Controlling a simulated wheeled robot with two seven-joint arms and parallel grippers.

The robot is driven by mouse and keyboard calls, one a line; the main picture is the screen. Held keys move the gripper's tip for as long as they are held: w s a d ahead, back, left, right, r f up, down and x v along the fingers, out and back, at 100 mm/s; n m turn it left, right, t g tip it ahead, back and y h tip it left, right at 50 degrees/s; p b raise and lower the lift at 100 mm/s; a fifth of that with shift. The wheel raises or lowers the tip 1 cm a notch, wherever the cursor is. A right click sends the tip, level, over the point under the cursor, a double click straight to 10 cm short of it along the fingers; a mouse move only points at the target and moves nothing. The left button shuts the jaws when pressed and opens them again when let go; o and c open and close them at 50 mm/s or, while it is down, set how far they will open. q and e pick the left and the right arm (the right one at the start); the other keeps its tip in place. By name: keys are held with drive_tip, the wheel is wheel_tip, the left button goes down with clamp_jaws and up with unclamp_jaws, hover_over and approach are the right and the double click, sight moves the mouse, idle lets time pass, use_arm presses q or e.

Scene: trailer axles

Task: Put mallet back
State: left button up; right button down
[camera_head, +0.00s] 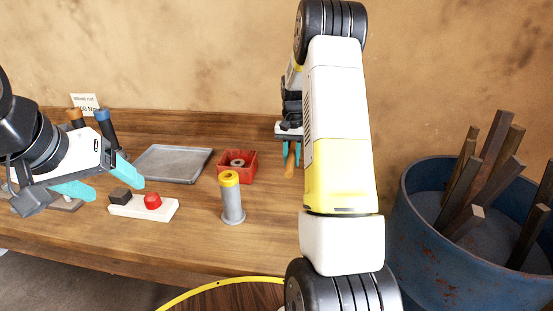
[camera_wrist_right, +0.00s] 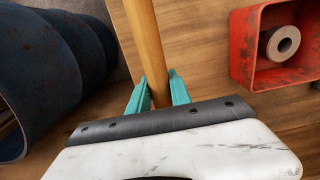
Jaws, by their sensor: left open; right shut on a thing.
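My right gripper (camera_head: 290,170) is over the back of the workbench, partly hidden by my own arm. In the right wrist view, its teal fingers (camera_wrist_right: 158,92) are shut on a round wooden handle (camera_wrist_right: 144,40), which looks like the mallet's. The handle runs up out of that view, and no mallet head shows in either view. My left gripper (camera_head: 118,189) is open and empty at the left of the bench, close to a white block (camera_head: 130,207) with a red button and a black knob.
A red box (camera_head: 220,166) holding a metal ring stands left of the right gripper. A grey tray (camera_head: 174,164) and a grey cylinder with a yellow top (camera_head: 232,203) are nearby. A blue drum (camera_head: 425,240) with wooden bars stands right. Bare bench lies around the cylinder.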

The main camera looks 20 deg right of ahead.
drive_tip(key=shift+w+d+f, duration=0.2)
drive_tip(key=shift+w, duration=0.1)
drive_tip(key=shift+f, duration=1.7)
drive_tip(key=c, duration=1.2)
unclamp_jaws()
drive_tip(key=shift+s, duration=0.1)
